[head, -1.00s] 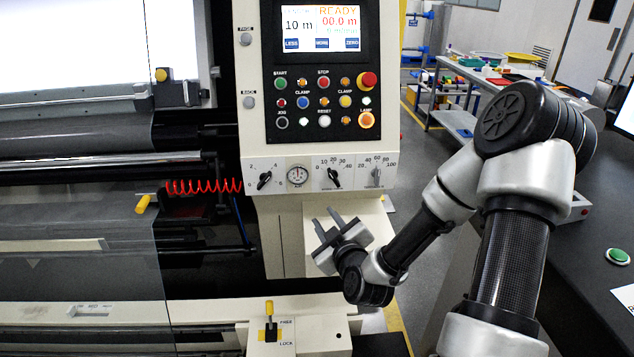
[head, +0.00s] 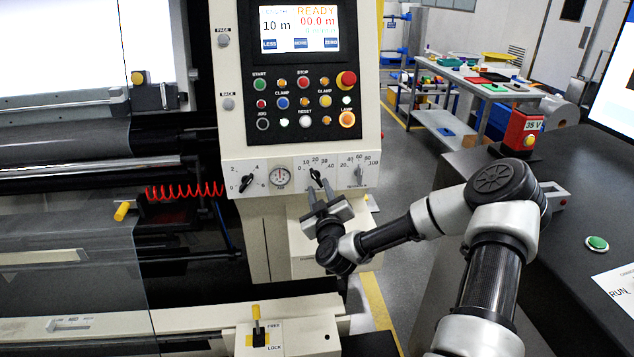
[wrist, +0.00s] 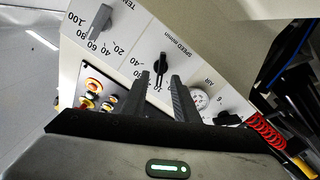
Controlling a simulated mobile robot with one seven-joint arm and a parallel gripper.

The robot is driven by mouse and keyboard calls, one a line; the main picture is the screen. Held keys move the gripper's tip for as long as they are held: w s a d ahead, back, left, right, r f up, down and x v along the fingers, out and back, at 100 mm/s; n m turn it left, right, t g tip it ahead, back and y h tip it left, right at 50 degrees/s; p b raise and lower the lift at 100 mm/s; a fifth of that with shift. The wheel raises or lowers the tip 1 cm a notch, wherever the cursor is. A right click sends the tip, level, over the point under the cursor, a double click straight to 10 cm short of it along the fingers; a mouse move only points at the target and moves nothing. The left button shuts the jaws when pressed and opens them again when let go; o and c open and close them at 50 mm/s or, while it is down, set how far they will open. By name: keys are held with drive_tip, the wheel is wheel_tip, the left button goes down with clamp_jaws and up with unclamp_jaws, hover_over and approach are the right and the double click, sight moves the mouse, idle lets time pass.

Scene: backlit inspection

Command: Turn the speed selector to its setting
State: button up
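The speed selector (head: 316,178) is the middle black knob on the machine's lower panel strip. Its scale runs from 0 to 40, and its pointer leans up and left, near 10 as far as I can tell. In the wrist view the selector (wrist: 160,68) stands just beyond my fingertips, below the printed word SPEED. My gripper (head: 318,193) is open and empty, just below the selector in the head view. In the wrist view its two fingers (wrist: 157,84) are spread and point toward the knob. I see no clear contact.
A black air knob (head: 246,183) and a round gauge (head: 280,177) sit left of the selector. A grey temperature knob (head: 360,177) sits right. Buttons and a screen (head: 299,29) are above. A yellow-tipped lever (head: 257,322) stands below.

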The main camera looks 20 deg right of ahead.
sight(317, 180)
drive_tip(key=w, duration=0.3)
drive_tip(key=w+d, duration=0.1)
drive_tip(key=w, duration=0.1)
drive_tip(key=shift+s, duration=0.1)
clamp_jaws()
